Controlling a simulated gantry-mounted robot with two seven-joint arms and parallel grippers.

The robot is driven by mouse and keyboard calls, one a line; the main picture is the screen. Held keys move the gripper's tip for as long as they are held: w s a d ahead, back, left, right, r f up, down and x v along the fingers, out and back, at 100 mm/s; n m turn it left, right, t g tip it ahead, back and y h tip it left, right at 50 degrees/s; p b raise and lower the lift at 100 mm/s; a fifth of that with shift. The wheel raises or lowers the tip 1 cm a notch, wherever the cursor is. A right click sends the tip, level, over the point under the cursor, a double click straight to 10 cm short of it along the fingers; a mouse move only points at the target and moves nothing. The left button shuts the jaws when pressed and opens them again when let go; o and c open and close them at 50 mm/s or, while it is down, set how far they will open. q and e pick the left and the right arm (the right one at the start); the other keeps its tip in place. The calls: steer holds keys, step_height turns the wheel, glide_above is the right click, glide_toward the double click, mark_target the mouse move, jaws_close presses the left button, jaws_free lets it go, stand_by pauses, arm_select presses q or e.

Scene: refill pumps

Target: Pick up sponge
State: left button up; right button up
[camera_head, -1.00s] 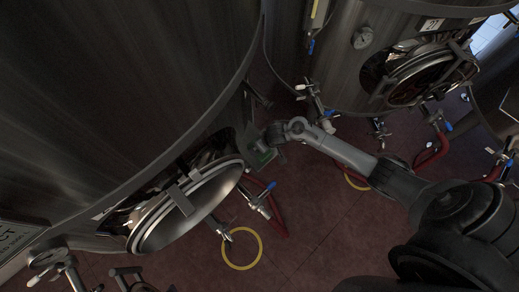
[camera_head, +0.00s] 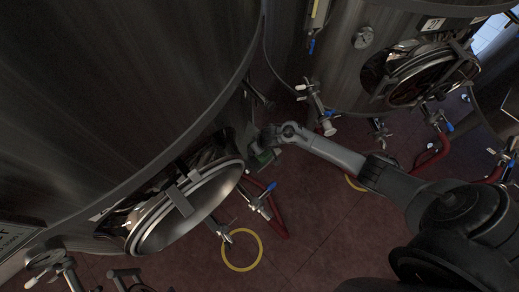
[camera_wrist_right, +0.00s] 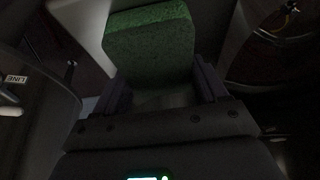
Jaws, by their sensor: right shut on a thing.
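The sponge (camera_wrist_right: 150,42) is a green block with a pale lower part. In the right wrist view it stands between the two dark fingers of my right gripper (camera_wrist_right: 155,90), which are shut on its sides. In the head view, the sponge (camera_head: 264,156) is a small green patch at my right gripper (camera_head: 262,142), close to the large left tank. The gripper and sponge are dark and small there. My left gripper shows in no view.
The large left steel tank (camera_head: 120,80) with an open round hatch door (camera_head: 187,207) stands close to the gripper. Another tank (camera_head: 345,70) stands at the back right. Valves, red hoses (camera_head: 432,160) and a yellow ring (camera_head: 242,250) are around the red floor (camera_head: 310,215).

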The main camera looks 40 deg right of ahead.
steer(key=shift+c, duration=0.4)
steer(key=shift+r, duration=0.2)
steer(key=shift+r, duration=0.6)
step_height(320, 180, up, 3)
steer(key=shift+f+p, duration=0.1)
steer(key=shift+p, duration=0.35)
steer(key=s+d+r+p, duration=0.1)
steer(key=s+r+p, duration=0.1)
steer(key=s+r, duration=0.4)
steer(key=shift+s+d+r, duration=0.3)
steer(key=shift+s+r, duration=0.05)
steer(key=shift+s, duration=2.45)
